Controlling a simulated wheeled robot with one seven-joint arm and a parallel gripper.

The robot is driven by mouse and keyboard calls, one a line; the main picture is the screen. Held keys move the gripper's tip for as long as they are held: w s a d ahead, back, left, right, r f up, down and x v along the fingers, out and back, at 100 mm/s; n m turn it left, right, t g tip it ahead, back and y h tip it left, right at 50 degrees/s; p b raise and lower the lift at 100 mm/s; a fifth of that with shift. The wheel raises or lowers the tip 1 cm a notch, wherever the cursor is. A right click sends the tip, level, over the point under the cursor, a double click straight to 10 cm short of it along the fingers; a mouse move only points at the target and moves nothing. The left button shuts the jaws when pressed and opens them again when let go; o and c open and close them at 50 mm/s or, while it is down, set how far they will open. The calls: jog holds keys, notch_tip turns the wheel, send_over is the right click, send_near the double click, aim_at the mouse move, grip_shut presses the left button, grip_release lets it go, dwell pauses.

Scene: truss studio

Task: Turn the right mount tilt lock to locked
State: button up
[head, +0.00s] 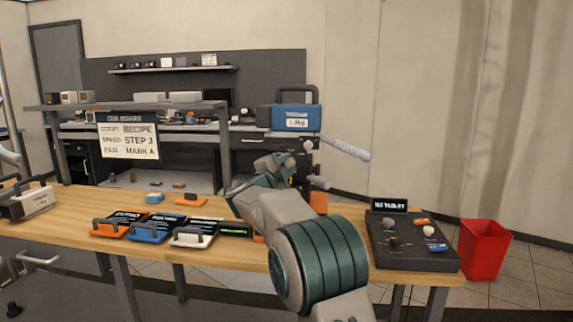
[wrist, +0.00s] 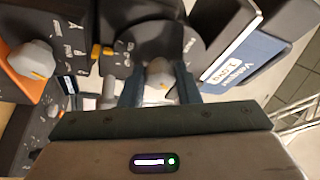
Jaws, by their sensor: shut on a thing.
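In the wrist view, my gripper (wrist: 160,92) is shut on a light grey knob (wrist: 157,72), one finger on each side. The knob has an orange pointer mark and sits on a round dark dial plate (wrist: 165,32). I take it for the tilt lock; the printing around it is too small to read, so its setting cannot be told. In the head view, my gripper (head: 283,166) reaches the dark camera mount (head: 303,150) at the back of the table, and my arm hides the knob. A grey handle (head: 345,148) sticks out to the right of the mount.
A second grey knob (wrist: 32,60) and an orange panel lie left in the wrist view. A blue 1.0kg block (head: 296,118) sits atop the mount, close to my gripper. A control panel (head: 385,250) and several clapper-like slates (head: 150,232) lie on the wooden table (head: 60,240). A red bin (head: 485,250) stands right.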

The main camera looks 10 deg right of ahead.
jog(key=shift+m+g, duration=0.3)
jog(key=shift+m, duration=0.4)
jog(key=o, duration=1)
jog(key=shift+c, duration=0.2)
jog(key=v, duration=1.4)
jog(key=shift+w+r, duration=0.1)
jog(key=shift+r, duration=0.05)
